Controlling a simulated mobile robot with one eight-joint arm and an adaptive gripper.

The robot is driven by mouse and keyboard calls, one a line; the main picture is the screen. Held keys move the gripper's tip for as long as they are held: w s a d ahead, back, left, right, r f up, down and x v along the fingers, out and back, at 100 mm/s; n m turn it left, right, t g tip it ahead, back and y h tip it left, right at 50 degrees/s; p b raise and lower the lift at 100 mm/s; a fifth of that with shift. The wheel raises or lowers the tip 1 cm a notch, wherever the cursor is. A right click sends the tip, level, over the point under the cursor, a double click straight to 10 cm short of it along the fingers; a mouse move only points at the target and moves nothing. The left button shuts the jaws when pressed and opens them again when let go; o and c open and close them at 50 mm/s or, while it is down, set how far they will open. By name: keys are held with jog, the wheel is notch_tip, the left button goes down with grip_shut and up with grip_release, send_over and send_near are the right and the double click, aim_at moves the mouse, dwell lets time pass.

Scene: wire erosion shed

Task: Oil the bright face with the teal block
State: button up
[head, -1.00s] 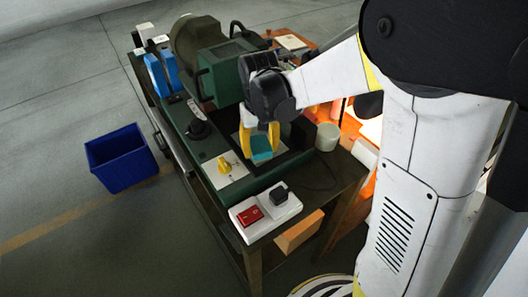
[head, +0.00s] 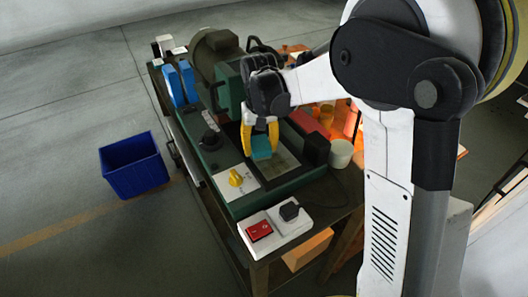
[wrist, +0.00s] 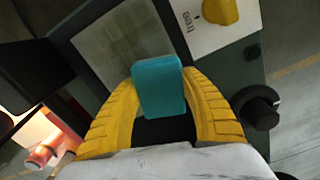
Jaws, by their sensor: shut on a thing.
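The teal block (head: 261,148) is held between the yellow fingers of my gripper (head: 259,143), over the green machine bed. In the wrist view, the block (wrist: 159,85) sits between both fingers (wrist: 160,100). A grey, slightly shiny flat face (head: 284,167) lies below and to the right of the block in the head view. In the wrist view this face (wrist: 112,48) is partly covered by the block. I cannot tell whether the block touches the face.
A yellow knob (head: 236,178) on a pale plate stands close by. A dark block (head: 316,149) and white cup (head: 340,154) are to the right. A red switch (head: 259,231) is at the front, blue pieces (head: 181,82) at the back. A blue bin (head: 134,166) stands on the floor.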

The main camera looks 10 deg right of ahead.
aim_at(254, 137)
jog(key=shift+w+a, duration=0.25)
jog(key=shift+w, duration=0.45)
jog(key=shift+w+a, duration=0.25)
jog(key=shift+w, duration=0.4)
jog(key=shift+w+r, duration=0.2)
jog(key=shift+r, duration=0.1)
jog(key=shift+r+p, duration=2)
jog(key=shift+r, duration=1.1)
